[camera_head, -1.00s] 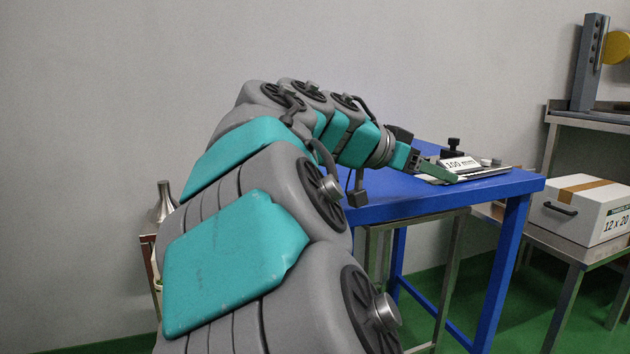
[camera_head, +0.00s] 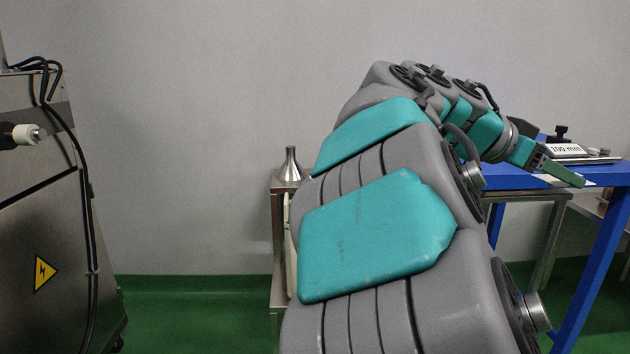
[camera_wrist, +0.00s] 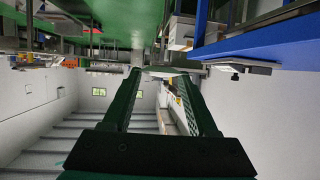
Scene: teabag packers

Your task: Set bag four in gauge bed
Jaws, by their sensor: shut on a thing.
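My gripper (camera_head: 573,177) is at the right of the head view, in front of the blue table's edge. In the wrist view its two dark green fingers (camera_wrist: 160,74) close on a thin pale piece, the bag (camera_wrist: 166,70), seen nearly edge-on at the fingertips. A number on it cannot be read. The gauge bed (camera_head: 592,160), a flat plate with a "100 mm" label and a black knob, lies on the blue table behind my gripper. My gripper is apart from it. The bed's surface is mostly hidden in the head view.
The blue table (camera_head: 612,177) stands at the right, and its edge shows upside down in the wrist view (camera_wrist: 262,38). A steel machine (camera_head: 45,210) with cables is at the left. Green floor lies open between.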

